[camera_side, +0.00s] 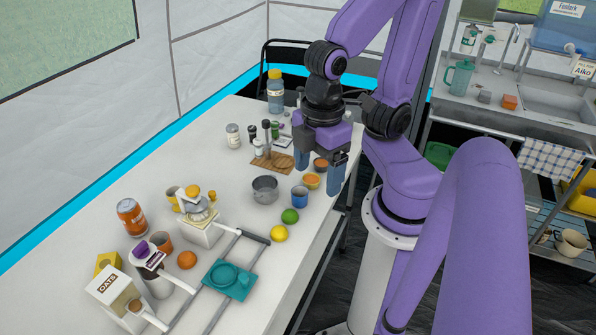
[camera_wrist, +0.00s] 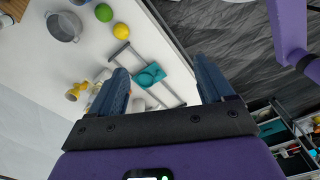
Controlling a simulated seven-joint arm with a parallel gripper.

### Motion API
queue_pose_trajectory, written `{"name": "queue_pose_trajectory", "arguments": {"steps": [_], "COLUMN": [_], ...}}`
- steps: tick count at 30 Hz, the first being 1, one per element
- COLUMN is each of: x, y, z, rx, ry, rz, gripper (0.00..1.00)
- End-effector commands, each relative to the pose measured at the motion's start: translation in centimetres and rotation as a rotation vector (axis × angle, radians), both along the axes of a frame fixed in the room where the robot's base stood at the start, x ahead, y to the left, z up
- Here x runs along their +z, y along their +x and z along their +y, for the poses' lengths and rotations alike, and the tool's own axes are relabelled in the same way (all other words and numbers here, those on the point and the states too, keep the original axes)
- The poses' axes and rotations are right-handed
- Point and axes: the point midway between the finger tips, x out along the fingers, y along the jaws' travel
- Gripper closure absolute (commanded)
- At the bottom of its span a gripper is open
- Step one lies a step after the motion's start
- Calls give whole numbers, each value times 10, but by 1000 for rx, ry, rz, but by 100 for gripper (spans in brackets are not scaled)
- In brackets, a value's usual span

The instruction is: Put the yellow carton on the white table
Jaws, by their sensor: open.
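A small yellow carton (camera_side: 107,262) stands at the near left of the white table (camera_side: 75,238), partly hidden behind the white oats carton (camera_side: 113,290). I cannot make out the yellow carton in the wrist view. My gripper (camera_side: 319,174) is open with its fingers pointing down, near the table's right edge, by the small bowls and well away from the yellow carton. In the wrist view my gripper (camera_wrist: 160,72) shows two spread fingers with nothing held between them.
A grey rack with a teal dish (camera_side: 229,279), a lemon (camera_side: 279,233), a lime (camera_side: 290,216), a grey pot (camera_side: 265,189) and a blue mug (camera_side: 299,196) crowd the right side. The table's left strip is clear.

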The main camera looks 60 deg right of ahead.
Motion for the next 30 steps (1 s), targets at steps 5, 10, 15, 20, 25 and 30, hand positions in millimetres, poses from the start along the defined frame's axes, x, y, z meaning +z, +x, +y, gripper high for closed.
{"name": "queue_pose_trajectory", "arguments": {"steps": [5, 10, 15, 20, 25, 30], "x": [-1, 0, 1, 7, 13, 13], "y": [-2, -2, 3, 32, 86, 140], "z": [-1, -1, 3, 31, 80, 130], "rx": [-5, -4, 7, 85, 231, 381], "ry": [1, 1, -2, -21, -60, -105], "rz": [2, 1, -2, -19, -49, -75], "gripper": [19, 19, 19, 19, 19, 19]}}
